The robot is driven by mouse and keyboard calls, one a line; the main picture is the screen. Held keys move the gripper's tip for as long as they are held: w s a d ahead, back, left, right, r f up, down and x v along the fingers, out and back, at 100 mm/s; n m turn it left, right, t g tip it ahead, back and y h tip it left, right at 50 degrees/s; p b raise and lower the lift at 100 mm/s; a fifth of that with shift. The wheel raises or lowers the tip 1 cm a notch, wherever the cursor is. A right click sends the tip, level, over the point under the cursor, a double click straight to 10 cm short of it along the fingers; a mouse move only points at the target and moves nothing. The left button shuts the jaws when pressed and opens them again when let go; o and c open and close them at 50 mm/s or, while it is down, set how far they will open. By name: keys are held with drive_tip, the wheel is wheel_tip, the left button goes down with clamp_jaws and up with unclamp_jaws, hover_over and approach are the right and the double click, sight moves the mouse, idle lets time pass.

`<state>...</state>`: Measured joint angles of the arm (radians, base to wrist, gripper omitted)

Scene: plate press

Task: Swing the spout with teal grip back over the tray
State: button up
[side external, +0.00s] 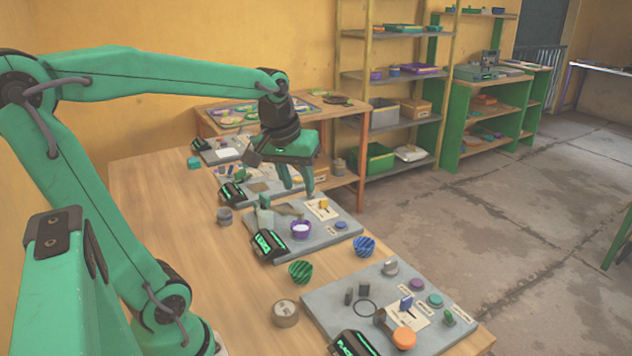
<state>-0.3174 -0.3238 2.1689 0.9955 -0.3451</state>
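My gripper (297,188) hangs fingers down above the far side of the middle grey board (335,238). Its two green fingers are apart, with nothing visible between them. On that board a small green upright post (265,215) stands at the left, with a flat brownish arm (288,211) beside it, below my fingers. This may be the spout; I cannot make out a separate teal grip. A purple cup with white contents (301,230) sits just in front of the arm. Which part is the tray is unclear.
A nearer grey board (385,310) carries an orange knob (404,338) and several small parts. More boards lie behind my gripper.

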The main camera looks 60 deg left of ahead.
drive_tip(key=w+a+f+n+g, duration=0.25)
drive_tip(key=a+n, duration=0.35)
drive_tip(key=a, duration=0.5)
drive_tip(key=n+h, duration=0.1)
drive_tip(key=n, duration=0.5)
hover_over(264, 195)
drive_tip(key=shift+g, duration=0.35)
wheel_tip(264, 195, down, 6)
drive_tip(key=shift+a+r, duration=0.1)
drive_tip(key=shift+r, duration=0.1)
drive_tip(key=shift+f, duration=0.1)
drive_tip(key=shift+f, duration=3.8)
clamp_jaws()
